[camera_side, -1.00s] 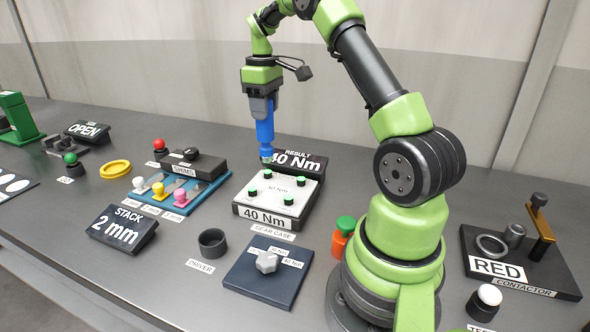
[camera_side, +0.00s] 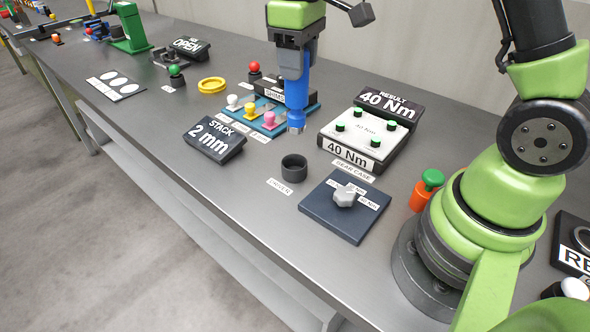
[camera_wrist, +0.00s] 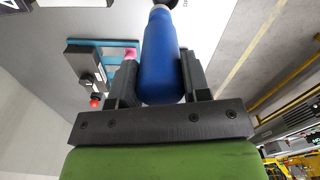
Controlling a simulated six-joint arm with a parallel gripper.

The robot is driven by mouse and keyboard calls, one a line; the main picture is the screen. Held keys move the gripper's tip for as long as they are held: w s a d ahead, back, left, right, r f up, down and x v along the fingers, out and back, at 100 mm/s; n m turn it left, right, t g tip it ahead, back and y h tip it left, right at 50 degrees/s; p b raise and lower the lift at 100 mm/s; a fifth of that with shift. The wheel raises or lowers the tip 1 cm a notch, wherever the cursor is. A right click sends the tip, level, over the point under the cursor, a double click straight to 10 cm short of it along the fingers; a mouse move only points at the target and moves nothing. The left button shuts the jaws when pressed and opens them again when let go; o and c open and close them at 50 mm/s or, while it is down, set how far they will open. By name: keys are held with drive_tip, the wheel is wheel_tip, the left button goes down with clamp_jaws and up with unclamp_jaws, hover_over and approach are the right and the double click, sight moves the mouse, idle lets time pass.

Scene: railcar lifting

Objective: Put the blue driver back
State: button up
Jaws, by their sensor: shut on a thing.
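The blue driver (camera_side: 296,92) hangs upright, tip down, from my gripper (camera_side: 296,62), which is shut on it. In the wrist view the driver (camera_wrist: 161,58) lies between the two fingers of my gripper (camera_wrist: 160,75). In the side view its tip is above the table, left of the gear case and beyond the driver holder. The driver holder (camera_side: 294,168) is a dark round open cup beside a "DRIVER" label, and it looks empty.
The white gear case (camera_side: 365,137) carries several green-topped bolts. A blue tray (camera_side: 290,117) with colored knobs is behind the driver. The "2 mm" display (camera_side: 214,140) stands left, and a dark plate with a grey knob (camera_side: 345,194) stands right of the holder.

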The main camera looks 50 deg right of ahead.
sight(295, 110)
drive_tip(key=f, duration=0.4)
drive_tip(key=a+f, duration=0.1)
drive_tip(key=f, duration=0.1)
drive_tip(key=shift+s, duration=0.15)
drive_tip(key=shift+f, duration=2)
drive_tip(key=shift+f, duration=0.15)
drive_tip(key=o, duration=0.9)
drive_tip(key=shift+o, duration=0.2)
